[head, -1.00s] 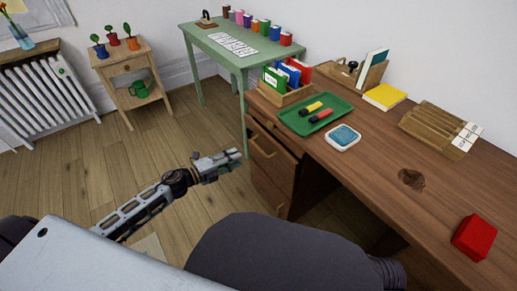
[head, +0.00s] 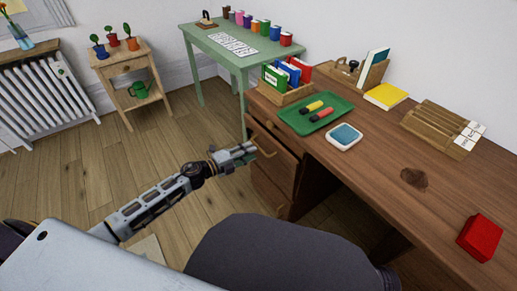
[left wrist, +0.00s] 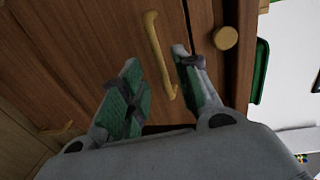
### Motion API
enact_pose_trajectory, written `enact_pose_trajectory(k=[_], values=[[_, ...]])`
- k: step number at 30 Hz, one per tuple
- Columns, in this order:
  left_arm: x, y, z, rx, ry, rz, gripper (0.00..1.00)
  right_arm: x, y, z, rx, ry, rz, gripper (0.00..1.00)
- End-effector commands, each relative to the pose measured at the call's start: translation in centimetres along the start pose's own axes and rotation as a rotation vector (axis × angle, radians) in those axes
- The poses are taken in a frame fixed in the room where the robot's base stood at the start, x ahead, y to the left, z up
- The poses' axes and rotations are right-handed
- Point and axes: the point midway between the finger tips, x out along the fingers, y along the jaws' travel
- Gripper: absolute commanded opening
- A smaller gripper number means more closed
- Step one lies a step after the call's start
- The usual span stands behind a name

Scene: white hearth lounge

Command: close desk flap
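The wooden desk (head: 370,150) fills the right of the head view. Its left end has a brown front panel, the flap (head: 284,166), with a pale bar handle. The panel seems to stand a little out from the desk; its exact angle is hard to tell. My left gripper (head: 250,152) is beside the handle. In the left wrist view its green-padded fingers (left wrist: 156,62) are apart, with the bar handle (left wrist: 153,40) between and just beyond them, not gripped. A round knob (left wrist: 225,37) is to the right there. My right gripper is not in view.
On the desk are a green tray (head: 294,123) with markers, a blue-topped white dish (head: 344,136), a card rack (head: 440,128) and a red box (head: 480,237). A green table (head: 215,42) stands behind.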

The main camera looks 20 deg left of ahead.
Motion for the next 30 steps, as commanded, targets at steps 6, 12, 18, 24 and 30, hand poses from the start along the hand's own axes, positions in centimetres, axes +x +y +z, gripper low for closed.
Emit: enact_pose_trajectory(k=[6,12,18,24,30], values=[[1.6,0.0,0.0,0.002,0.001,-0.001,0.32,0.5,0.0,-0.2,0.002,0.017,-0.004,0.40],[3.0,0.0,0.0,0.001,0.001,-0.001,0.32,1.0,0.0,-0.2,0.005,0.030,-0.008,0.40],[4.3,0.1,0.0,0.000,0.000,-0.001,0.32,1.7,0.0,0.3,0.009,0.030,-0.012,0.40],[5.0,0.0,0.0,0.001,0.001,0.000,0.32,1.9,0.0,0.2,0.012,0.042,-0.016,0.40],[5.2,0.0,0.0,0.001,0.001,0.000,0.32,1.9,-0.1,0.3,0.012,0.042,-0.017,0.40]])
